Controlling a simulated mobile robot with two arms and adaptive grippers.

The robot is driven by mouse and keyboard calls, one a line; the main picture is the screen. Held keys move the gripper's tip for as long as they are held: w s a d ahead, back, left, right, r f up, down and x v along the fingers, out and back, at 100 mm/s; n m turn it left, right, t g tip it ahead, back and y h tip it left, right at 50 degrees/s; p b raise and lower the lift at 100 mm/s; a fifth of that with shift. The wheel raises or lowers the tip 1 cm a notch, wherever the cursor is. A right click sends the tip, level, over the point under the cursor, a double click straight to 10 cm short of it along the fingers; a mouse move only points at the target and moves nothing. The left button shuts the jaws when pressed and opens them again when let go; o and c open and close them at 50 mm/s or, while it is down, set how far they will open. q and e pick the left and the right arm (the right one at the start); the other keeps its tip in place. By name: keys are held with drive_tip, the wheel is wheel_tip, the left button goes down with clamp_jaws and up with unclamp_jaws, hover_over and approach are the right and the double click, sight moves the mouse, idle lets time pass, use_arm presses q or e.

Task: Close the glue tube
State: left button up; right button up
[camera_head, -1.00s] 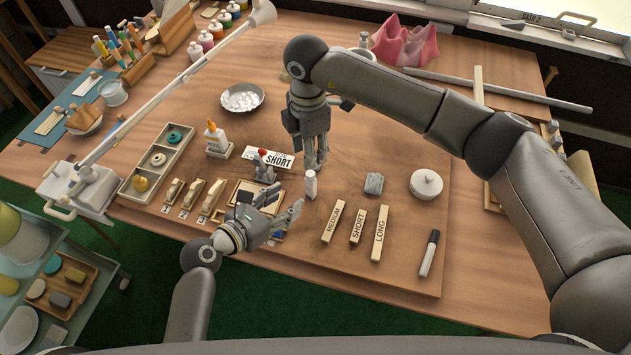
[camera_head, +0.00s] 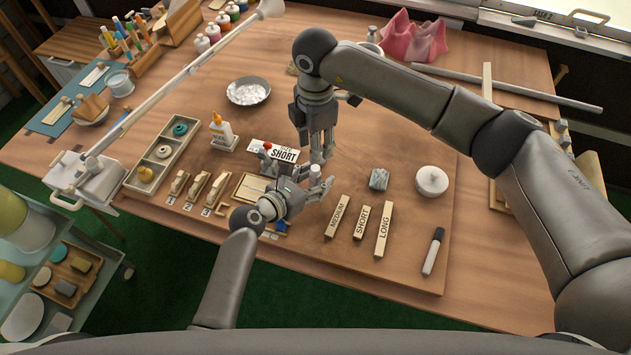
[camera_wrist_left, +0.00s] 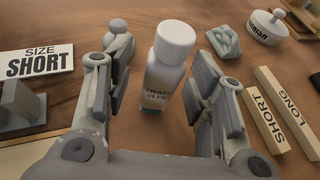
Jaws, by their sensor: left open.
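The glue tube (camera_wrist_left: 165,75) stands upright on the board in the left wrist view, with a white cap-like top and dark "CRAFT GLUE" lettering. In the head view only its white top (camera_head: 315,171) shows clearly; my left gripper hides its lower part. My left gripper (camera_head: 325,187) is open, with its fingers on either side of the tube. In the left wrist view, gaps show between the tube and both fingers (camera_wrist_left: 168,62). My right gripper (camera_head: 320,158) points down just behind and above the tube. Whether its fingers are apart is unclear.
A glue bottle with an orange tip (camera_head: 221,132) and a "SIZE SHORT" sign (camera_head: 273,151) stand to the left. Labelled wooden blocks (camera_head: 361,223), a grey lump (camera_head: 379,179), a round white container (camera_head: 432,181) and a marker (camera_head: 433,252) lie to the right.

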use_arm(q)
drive_tip(key=shift+w+d+f, duration=0.1)
drive_tip(key=shift+w+d, duration=0.1)
